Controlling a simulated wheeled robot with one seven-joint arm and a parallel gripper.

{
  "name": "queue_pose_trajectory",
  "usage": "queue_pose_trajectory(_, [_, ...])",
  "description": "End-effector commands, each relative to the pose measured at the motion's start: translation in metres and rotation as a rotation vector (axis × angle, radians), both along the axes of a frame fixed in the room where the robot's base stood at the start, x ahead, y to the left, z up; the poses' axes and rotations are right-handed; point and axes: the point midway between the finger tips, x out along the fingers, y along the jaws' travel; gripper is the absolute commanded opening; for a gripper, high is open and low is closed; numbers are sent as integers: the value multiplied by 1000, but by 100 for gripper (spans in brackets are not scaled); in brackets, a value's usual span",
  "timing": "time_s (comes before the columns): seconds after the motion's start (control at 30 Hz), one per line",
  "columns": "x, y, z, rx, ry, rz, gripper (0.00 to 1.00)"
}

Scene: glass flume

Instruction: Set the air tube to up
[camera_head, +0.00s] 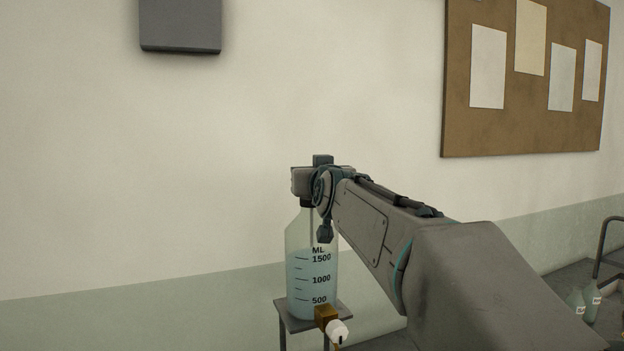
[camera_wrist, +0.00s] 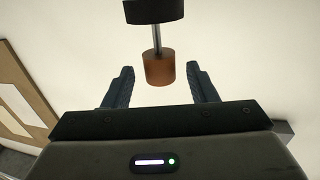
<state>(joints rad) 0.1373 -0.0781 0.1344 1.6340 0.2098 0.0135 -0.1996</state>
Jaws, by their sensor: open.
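The bottle (camera_head: 298,280) stands upright on a small stand, with volume marks and pale blue liquid. Its dark stopper (camera_head: 306,203) also shows in the wrist view (camera_wrist: 155,11), which looks upside down. From it the air tube (camera_wrist: 157,40), a thin metal rod, leads to an orange-brown knob (camera_wrist: 159,70), with a short bare length of rod between. My gripper (camera_wrist: 160,68) is open, one finger on each side of the knob, with gaps on both sides. In the head view my gripper (camera_head: 308,182) is above the bottle's neck and hides the knob.
A brass tap (camera_head: 325,315) with a white end sticks out low on the bottle, over the edge of the stand (camera_head: 341,304). A pinboard (camera_head: 455,85) and a grey box (camera_head: 180,25) are on the wall behind. Small bottles (camera_head: 590,305) stand at the lower right.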

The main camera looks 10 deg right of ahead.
Motion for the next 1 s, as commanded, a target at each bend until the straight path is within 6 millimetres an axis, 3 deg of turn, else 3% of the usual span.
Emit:
queue_pose_trajectory(0.3, [-65, 1, -2, -1, -6, 1, 52])
queue_pose_trajectory(0.5, [-96, 1, -1, 1, -5, 1, 52])
queue_pose_trajectory(0.7, [-110, 1, 0, 0, -3, 1, 52])
queue_pose_trajectory(1.0, [-111, 0, 0, 0, -2, 1, 52])
